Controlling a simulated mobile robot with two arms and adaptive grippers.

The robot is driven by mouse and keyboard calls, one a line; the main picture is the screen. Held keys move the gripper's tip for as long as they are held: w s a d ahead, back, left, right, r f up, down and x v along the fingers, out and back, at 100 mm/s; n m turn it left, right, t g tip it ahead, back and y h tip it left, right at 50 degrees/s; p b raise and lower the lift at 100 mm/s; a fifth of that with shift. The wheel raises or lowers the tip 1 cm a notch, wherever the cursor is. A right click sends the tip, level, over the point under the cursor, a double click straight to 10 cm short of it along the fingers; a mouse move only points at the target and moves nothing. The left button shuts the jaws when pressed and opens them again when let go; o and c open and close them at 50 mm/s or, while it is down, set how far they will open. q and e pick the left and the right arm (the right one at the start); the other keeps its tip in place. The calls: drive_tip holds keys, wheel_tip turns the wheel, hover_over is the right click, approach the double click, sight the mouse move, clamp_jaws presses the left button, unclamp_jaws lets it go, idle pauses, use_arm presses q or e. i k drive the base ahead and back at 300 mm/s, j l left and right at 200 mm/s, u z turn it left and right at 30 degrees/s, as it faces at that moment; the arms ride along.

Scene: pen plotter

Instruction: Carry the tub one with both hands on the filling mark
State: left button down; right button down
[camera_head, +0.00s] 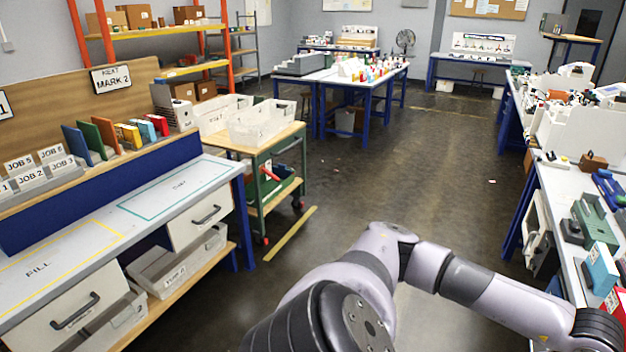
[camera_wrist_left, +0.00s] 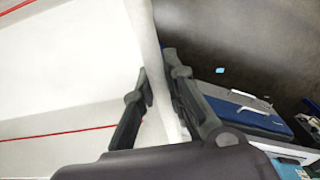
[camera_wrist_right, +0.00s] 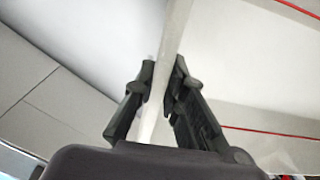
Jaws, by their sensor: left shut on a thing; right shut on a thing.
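A pale tub wall (camera_wrist_left: 145,30) runs between the fingers of my left gripper (camera_wrist_left: 157,75), which is shut on it in the left wrist view. In the right wrist view my right gripper (camera_wrist_right: 163,72) is shut on a pale tub wall (camera_wrist_right: 178,25) too. No label shows on the held tub, and it is not visible in the head view. The filling mark (camera_head: 38,270) is a yellow outline with the word FILL on the left bench top. The area inside it is empty. Both grippers are out of the head view.
A teal CART outline (camera_head: 178,186) lies farther along the same bench, also empty. A labelled tub (camera_head: 176,268) sits on the shelf below. A green cart (camera_head: 262,150) carries pale tubs (camera_head: 262,122). A cluttered bench (camera_head: 570,215) stands at right. Open floor lies between.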

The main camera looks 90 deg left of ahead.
sight(40, 269)
drive_tip(key=u, duration=3.45)
drive_tip(key=i+j+u, duration=0.1)
drive_tip(key=u, duration=0.85)
drive_tip(key=i+z, duration=0.3)
drive_tip(key=i, duration=0.8)
drive_tip(key=i+l+u, duration=0.15)
drive_tip(key=i+u, duration=0.25)
drive_tip(key=i, duration=0.7)
drive_tip(key=i+u, duration=0.45)
drive_tip(key=k+l, duration=0.05)
drive_tip(key=k, duration=0.05)
